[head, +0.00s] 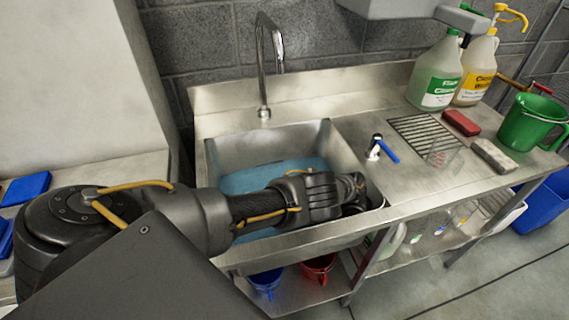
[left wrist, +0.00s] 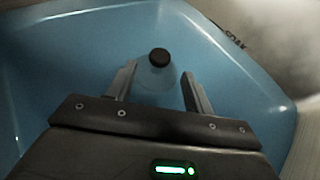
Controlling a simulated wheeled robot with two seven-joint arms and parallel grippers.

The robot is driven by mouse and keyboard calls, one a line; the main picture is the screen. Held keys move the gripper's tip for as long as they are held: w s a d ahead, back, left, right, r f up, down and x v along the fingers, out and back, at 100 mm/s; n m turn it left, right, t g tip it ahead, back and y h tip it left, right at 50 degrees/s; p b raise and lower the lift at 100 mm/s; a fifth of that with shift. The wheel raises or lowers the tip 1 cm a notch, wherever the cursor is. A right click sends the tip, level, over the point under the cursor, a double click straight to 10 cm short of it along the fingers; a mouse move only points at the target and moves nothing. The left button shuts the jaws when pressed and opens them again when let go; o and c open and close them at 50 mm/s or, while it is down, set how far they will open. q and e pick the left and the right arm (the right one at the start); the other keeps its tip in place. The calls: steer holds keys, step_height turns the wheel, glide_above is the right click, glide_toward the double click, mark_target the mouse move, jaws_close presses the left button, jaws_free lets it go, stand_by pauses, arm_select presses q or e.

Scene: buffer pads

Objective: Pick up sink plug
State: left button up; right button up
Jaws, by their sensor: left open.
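A small dark round piece (left wrist: 159,57), which looks like the sink plug, shows in the left wrist view inside a blue tub (left wrist: 75,60). A pale translucent round shape lies just below it, and I cannot tell if they are one thing. My left gripper (left wrist: 159,70) is open, with one finger on each side of the translucent shape and the dark piece just beyond the fingertips. I see no contact. In the head view my left arm reaches over the steel sink (head: 225,150), and the plug is hidden. My right gripper is out of view.
The blue tub (head: 260,178) sits in the sink under a tall faucet (head: 264,75). A blue-handled lever (head: 386,150) stands on the counter close right of my arm. Green (head: 437,78) and yellow (head: 476,72) label jugs, a red block (head: 461,123) and a green jug (head: 530,125) stand farther right.

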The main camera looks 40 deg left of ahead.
arm_select(q)
steer(key=shift+a, duration=0.15)
steer(key=b+x, duration=0.1)
steer(key=x, duration=0.4)
steer(key=shift+f+b, duration=0.15)
steer(key=shift+b, duration=0.15)
steer(key=shift+s+a+f, duration=0.1)
steer(key=shift+s+a, duration=0.05)
steer(key=shift+a, duration=0.35)
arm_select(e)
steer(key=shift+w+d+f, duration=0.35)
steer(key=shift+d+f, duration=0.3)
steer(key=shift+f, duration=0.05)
arm_select(q)
steer(key=shift+c, duration=0.2)
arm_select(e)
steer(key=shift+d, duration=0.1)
arm_select(q)
steer(key=c, duration=1)
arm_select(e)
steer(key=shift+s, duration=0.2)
